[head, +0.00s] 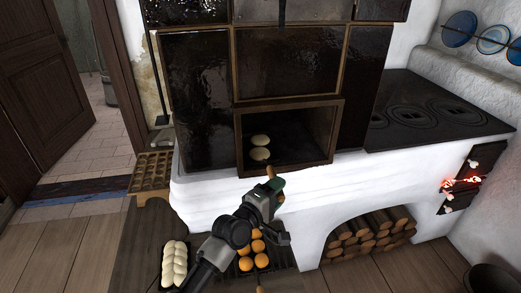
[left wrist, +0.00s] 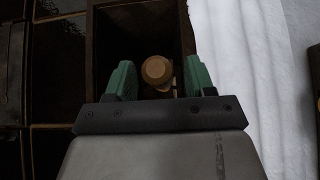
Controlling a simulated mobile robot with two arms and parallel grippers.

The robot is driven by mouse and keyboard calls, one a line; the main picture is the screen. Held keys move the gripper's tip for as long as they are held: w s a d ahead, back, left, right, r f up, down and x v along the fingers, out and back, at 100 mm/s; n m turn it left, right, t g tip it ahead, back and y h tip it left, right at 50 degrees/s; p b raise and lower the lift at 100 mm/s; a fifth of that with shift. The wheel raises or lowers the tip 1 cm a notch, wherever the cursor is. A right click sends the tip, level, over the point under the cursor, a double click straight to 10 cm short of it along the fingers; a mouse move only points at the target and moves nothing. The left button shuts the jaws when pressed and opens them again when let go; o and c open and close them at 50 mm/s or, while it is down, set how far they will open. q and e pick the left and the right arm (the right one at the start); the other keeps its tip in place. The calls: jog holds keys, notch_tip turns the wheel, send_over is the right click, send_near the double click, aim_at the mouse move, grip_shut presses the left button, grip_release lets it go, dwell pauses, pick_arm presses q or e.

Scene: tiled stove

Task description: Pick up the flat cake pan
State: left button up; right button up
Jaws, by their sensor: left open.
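Two pale flat round cakes (head: 260,147) lie in the dark open niche of the stove. The pan under them is hard to make out against the dark niche floor. A tan wooden handle end (head: 270,171) sticks out at the niche's front edge, apparently the pan's. My left gripper (head: 273,185) is at the niche mouth, by this handle. In the left wrist view the gripper (left wrist: 159,66) is open, with a round wooden knob (left wrist: 157,70) showing between its green fingers. Contact with the fingers cannot be told. My right gripper is not in view.
The niche frame (head: 288,168) surrounds the cakes closely. Below are a dark tray of orange buns (head: 246,264) and a braided loaf (head: 174,262). A wooden mould rack (head: 152,172) stands left. Firewood (head: 365,236) fills the arch; a glowing firebox (head: 464,182) is at right.

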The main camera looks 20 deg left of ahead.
pick_arm(q)
jog(key=shift+w+d, duration=0.1)
jog(key=shift+w, duration=0.3)
grip_shut()
jog(key=shift+r, duration=0.15)
